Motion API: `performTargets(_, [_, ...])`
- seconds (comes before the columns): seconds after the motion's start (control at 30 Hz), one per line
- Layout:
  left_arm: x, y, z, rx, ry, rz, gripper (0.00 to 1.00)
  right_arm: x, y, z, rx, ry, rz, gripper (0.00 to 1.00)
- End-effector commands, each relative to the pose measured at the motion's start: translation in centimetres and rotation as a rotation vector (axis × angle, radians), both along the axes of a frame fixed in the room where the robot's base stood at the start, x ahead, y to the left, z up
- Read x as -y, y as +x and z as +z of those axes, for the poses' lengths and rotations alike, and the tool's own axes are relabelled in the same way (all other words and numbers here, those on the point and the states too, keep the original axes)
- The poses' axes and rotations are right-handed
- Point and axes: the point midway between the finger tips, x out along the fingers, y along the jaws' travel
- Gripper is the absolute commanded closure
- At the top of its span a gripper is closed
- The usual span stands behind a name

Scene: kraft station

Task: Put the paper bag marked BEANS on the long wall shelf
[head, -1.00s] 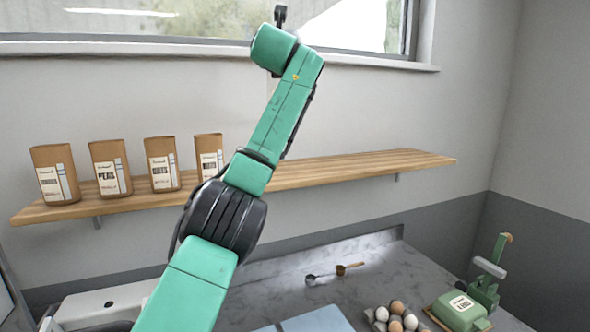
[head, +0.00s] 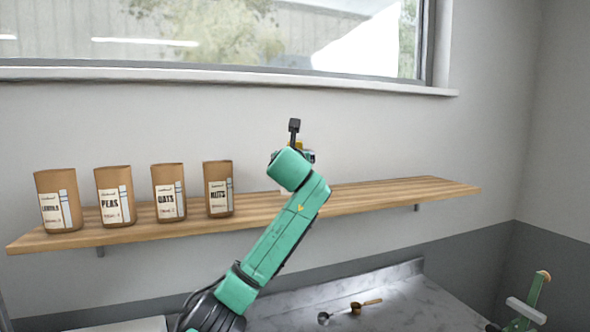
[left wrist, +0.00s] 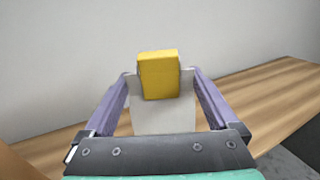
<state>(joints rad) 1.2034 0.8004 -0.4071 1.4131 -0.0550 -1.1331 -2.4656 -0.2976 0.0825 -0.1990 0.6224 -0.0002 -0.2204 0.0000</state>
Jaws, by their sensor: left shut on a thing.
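My left gripper (left wrist: 160,88) is shut on a yellow block-shaped thing (left wrist: 158,75) with a pale grey-white part below it, between the two purple fingers. No lettering shows on it, so I cannot tell whether it belongs to the bag marked BEANS. In the head view my left arm hides most of the gripper; a bit of yellow shows above it. The gripper is in front of the long wooden wall shelf (head: 390,197), near the middle, right of the bags. I cannot tell whether the held thing touches the shelf. My right gripper is not in view.
Several brown paper bags stand on the shelf's left half, including PEAS (head: 115,196) and OATS (head: 169,192); the rightmost bag (head: 218,188) is closest to my arm. The shelf's right half looks clear. A window sill (head: 230,76) runs above.

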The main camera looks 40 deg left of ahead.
Motion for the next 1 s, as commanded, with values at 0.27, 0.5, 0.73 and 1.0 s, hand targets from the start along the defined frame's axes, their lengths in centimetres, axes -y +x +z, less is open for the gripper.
performTargets(0.27, [0.0, -0.1, -3.4, 0.001, 0.002, -0.001, 1.0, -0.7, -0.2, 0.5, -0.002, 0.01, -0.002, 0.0])
performTargets(0.5, [0.0, 0.0, -3.6, -0.001, 0.001, 0.0, 0.0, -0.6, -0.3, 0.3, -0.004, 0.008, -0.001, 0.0])
performTargets(0.73, [0.0, 0.0, -3.6, -0.001, 0.001, -0.001, 0.0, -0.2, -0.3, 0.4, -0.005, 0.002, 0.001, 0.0])
performTargets(1.0, [1.9, -2.2, -4.1, 0.002, 0.003, -0.002, 0.0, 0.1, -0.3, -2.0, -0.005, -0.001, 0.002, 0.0])
